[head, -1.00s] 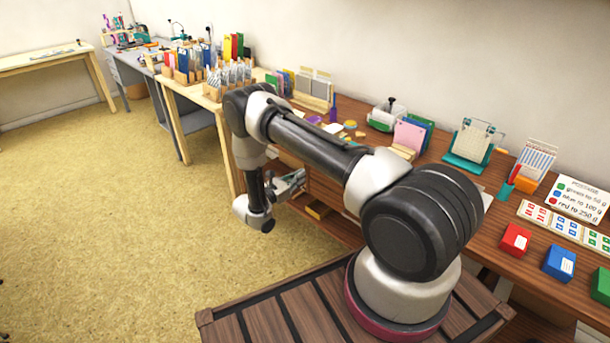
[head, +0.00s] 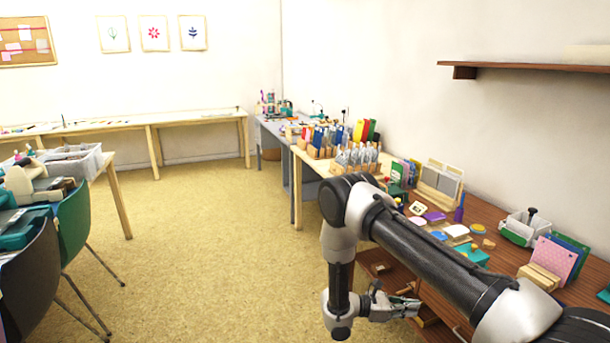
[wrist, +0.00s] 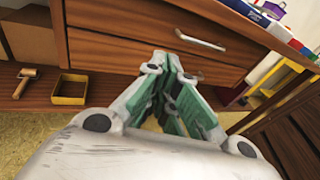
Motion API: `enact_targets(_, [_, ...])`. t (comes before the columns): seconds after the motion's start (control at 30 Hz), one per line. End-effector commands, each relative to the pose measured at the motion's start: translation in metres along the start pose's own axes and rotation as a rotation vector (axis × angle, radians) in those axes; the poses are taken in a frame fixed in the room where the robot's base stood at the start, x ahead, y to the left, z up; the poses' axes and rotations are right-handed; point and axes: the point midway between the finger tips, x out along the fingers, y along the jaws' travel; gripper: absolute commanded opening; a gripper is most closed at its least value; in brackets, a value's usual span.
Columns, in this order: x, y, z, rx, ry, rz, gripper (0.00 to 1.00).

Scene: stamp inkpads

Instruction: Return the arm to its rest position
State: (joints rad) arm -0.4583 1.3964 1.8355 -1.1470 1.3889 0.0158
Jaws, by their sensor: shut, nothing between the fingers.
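My gripper (head: 412,306) hangs at the end of my folded arm, in front of the brown wooden desk (head: 490,215). In the head view it is small and partly blurred against the desk's open lower part. In the wrist view my gripper (wrist: 172,62) has its green-padded fingers together, with nothing between them. The fingertips point toward the desk's drawer front (wrist: 130,52). I cannot tell how far apart they are from it.
Inkpads and stamps, including a teal block (head: 472,255), lie on the desk. A yellow tray (wrist: 70,90) and a wooden roller (wrist: 25,82) sit on the lower shelf. A green chair (head: 75,225) stands at the left. The floor (head: 210,240) between is clear.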

Motion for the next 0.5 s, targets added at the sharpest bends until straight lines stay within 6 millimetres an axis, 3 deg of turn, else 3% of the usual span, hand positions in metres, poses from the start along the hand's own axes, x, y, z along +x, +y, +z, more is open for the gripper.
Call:
enact_targets(0.03, [-0.001,-0.008,0.019,0.035,0.038,-0.060,0.00])
enact_targets(0.27, [-0.006,-0.051,0.088,0.196,0.205,-0.313,0.00])
enact_targets(0.5, [-0.022,-0.102,0.181,0.462,0.453,-0.584,0.00])
